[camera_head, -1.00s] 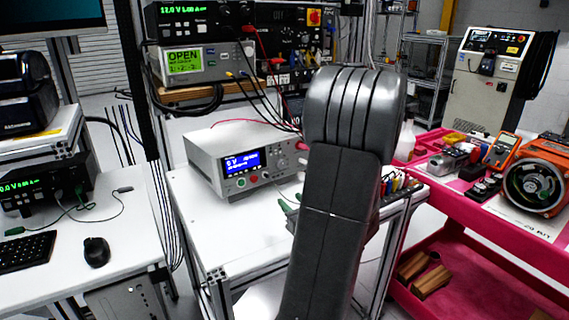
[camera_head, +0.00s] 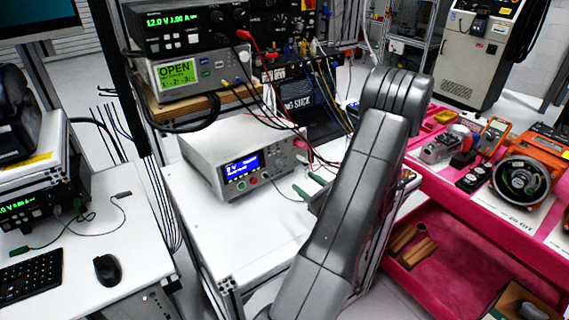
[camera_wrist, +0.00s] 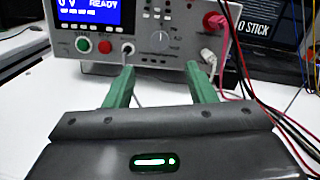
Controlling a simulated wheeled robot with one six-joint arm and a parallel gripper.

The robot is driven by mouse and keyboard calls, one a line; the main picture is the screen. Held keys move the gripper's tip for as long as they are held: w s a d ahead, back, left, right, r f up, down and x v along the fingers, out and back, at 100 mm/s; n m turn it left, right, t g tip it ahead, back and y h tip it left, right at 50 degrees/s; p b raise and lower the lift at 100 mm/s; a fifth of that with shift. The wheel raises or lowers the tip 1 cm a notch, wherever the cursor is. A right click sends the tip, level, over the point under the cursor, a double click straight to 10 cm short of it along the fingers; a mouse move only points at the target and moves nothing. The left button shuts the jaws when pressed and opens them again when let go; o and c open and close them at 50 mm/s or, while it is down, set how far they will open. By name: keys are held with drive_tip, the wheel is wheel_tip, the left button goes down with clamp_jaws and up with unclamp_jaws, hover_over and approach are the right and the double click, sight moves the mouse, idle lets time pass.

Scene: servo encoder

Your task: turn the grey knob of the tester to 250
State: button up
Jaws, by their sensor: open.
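The tester (camera_head: 225,160) is a light grey box on the white table, with a lit blue screen (camera_head: 243,165) that reads 0 V and READY in the wrist view. Its grey knob (camera_wrist: 160,40) is on the front panel, right of the screen, with a small pointer mark. I cannot read the knob's scale. My gripper (camera_wrist: 160,82) has green fingers spread apart and empty. They point at the panel below the knob, apart from it. In the head view the green fingers (camera_head: 312,187) show just in front of the tester's right end, partly hidden by my arm.
Red and green buttons (camera_wrist: 106,46) and a white socket sit left of and below the knob. Red and white plugs (camera_wrist: 212,25) with cables stand at the panel's right. Black cables hang at the right. The white table (camera_head: 240,235) in front is clear.

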sight(281, 165)
drive_tip(key=p+x, duration=0.2)
drive_tip(key=x, duration=0.9)
drive_tip(key=shift+p, duration=0.3)
drive_tip(key=c, duration=1)
drive_tip(key=shift+o, duration=0.2)
drive_tip(key=shift+f, duration=0.1)
drive_tip(key=m+b, duration=0.1)
drive_tip(key=m, duration=0.2)
drive_tip(key=shift+h, duration=0.3)
drive_tip(key=m, duration=0.2)
drive_tip(key=m+b, duration=0.1)
drive_tip(key=m, duration=0.2)
drive_tip(key=shift+a+t+h, duration=0.1)
drive_tip(key=shift+t+h, duration=0.2)
drive_tip(key=shift+m, duration=0.4)
